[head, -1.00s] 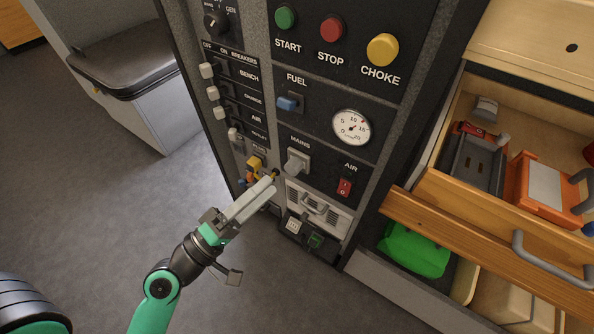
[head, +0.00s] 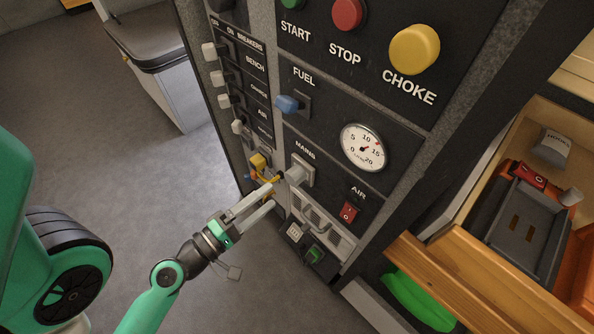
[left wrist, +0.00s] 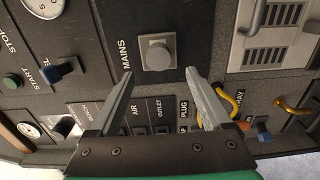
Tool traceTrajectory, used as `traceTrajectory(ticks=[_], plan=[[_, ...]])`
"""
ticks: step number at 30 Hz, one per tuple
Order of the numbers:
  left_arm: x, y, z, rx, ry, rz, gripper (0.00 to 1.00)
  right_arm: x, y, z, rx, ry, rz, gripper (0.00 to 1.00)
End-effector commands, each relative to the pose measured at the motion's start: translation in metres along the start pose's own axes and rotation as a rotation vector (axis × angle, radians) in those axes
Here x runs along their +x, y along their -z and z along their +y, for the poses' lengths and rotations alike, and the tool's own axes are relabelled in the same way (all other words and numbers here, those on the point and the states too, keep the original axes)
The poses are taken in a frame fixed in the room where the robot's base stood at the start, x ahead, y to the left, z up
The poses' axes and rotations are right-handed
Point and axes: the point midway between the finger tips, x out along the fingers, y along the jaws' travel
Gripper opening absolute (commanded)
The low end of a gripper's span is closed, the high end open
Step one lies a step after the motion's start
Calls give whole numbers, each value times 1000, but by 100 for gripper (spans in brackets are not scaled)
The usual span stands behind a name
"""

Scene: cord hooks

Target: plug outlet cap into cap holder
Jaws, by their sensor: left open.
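My left gripper (head: 268,194) is open and empty in front of the lower panel, its fingers apart below the MAINS switch. In the left wrist view its fingertips (left wrist: 158,74) spread on either side of the MAINS knob's lower edge, over the OUTLET and PLUG labels. A yellow piece (head: 258,163), which may be the outlet cap, sits on the panel just beyond the fingers. The left wrist view shows a yellow loop (left wrist: 232,105) beside the right finger and a yellow hook (left wrist: 295,107) farther right. I cannot tell which part is the cap holder. My right gripper is not in view.
The grey MAINS switch (head: 300,171) and the breaker switches (head: 224,101) stick out near the gripper. A vent with a handle (head: 318,220) lies below right. An open wooden drawer (head: 470,275) holds a dark tray (head: 525,228). The floor at left is clear.

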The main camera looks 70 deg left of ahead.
Motion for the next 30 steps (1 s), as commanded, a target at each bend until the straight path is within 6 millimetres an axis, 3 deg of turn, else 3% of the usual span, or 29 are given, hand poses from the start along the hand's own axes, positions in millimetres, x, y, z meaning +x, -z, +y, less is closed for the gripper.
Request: traceTrajectory(ticks=[9,15,21,30], plan=[[45,-2,11,1,-6,-6,82,37,34,0,0,0,1,50],[70,-2,6,1,-7,-3,82,46,43,0,0,0,0,50],[82,-2,3,1,-5,-2,82,49,45,0,0,0,0,50],[83,-1,2,1,-5,-2,82,49,45,0,0,0,0,50]])
